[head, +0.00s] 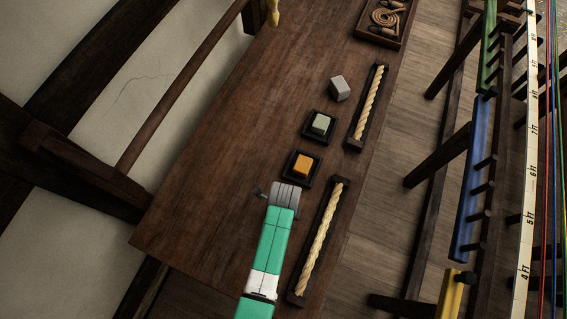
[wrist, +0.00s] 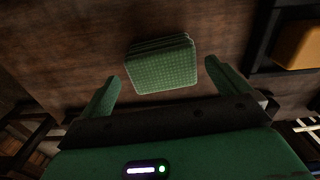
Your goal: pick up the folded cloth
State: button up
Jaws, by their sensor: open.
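The folded cloth (wrist: 161,67) is a small, layered green checked stack lying on the brown wooden table in the wrist view. It lies ahead of my gripper (wrist: 162,72), between the lines of its two green fingers, with a gap to each side. The fingers are spread, and nothing is held. In the head view, my gripper (head: 284,194) is over the near part of the table, and I cannot make out the cloth there; my arm seems to hide it.
An orange block (head: 302,167) sits in a black tray right beside my gripper. A grey-green block (head: 321,123) in another tray and a loose grey block (head: 339,88) stand farther up. Two rope holders (head: 318,240) (head: 367,106) line the right edge. The table's left side is clear.

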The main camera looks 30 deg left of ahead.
notch_tip(320, 180, down, 4)
jog(key=shift+w+a+r, duration=0.1)
jog(key=shift+w+r, duration=0.05)
jog(key=c, duration=1)
jog(key=shift+c, duration=0.2)
jog(key=shift+r, duration=0.15)
jog(key=shift+r, duration=0.3)
jog(key=r, duration=0.3)
jog(key=shift+s, duration=0.4)
jog(key=s+d, duration=0.1)
jog(key=s, duration=0.4)
jog(key=s+d, duration=0.1)
jog(key=s, duration=0.4)
jog(key=s+d+r+p, duration=0.1)
jog(key=s, duration=0.4)
jog(key=shift+d+r, duration=0.1)
jog(key=shift+d, duration=0.1)
jog(key=shift+w, duration=0.1)
